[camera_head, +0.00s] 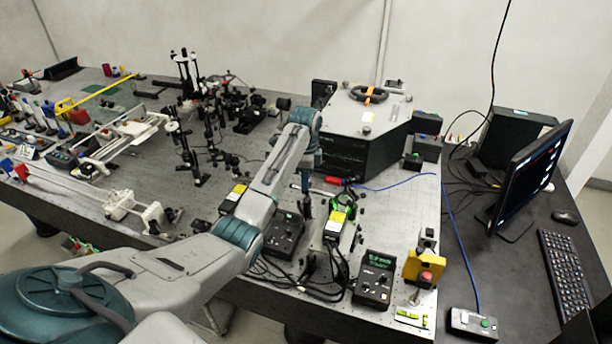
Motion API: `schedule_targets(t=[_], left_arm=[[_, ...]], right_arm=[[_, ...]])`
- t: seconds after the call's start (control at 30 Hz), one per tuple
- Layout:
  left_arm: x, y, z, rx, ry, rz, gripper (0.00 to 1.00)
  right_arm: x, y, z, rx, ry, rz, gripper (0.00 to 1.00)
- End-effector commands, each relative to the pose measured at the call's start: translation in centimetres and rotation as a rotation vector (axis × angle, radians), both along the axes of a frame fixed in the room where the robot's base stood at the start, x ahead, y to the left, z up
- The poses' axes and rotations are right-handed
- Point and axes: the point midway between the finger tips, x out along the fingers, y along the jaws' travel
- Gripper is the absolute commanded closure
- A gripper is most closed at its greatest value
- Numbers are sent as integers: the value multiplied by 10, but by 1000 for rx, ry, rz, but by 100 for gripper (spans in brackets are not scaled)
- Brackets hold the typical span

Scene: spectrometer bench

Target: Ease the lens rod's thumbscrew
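My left arm reaches in from the lower left over the bench, and its wrist bends down at the middle of the view. My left gripper (306,208) points down close above the bench, among small dark parts in front of the dark spectrometer box (350,152). It is too small to tell whether its fingers are open or shut. Several black upright optics rods stand left of it, one near the middle left (186,150) and one beside it (209,143). The lens rod and its thumbscrew cannot be told apart for certain at this size. My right gripper is not in view.
Control boxes with cables (284,236) and a display unit (374,280) crowd the front of the bench. A yellow box with a red button (424,268) stands at the right corner. A blue cable (395,187) crosses the right side. A monitor (530,175) stands on the side desk.

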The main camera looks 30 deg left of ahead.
Motion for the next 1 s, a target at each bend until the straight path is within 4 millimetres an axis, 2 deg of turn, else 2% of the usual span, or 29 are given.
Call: schedule_targets(t=[0.27, 0.47, 0.77, 1.0], left_arm=[[0, -1, -2, -1, 0, -1, 63], [0, 0, -2, 0, 0, 0, 100], [0, 0, 0, 1, -3, 11, 100], [0, 1, 1, 2, -5, 100, 100]], right_arm=[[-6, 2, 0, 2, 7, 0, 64], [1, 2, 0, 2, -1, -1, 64], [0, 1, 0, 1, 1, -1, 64], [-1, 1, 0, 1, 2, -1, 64]])
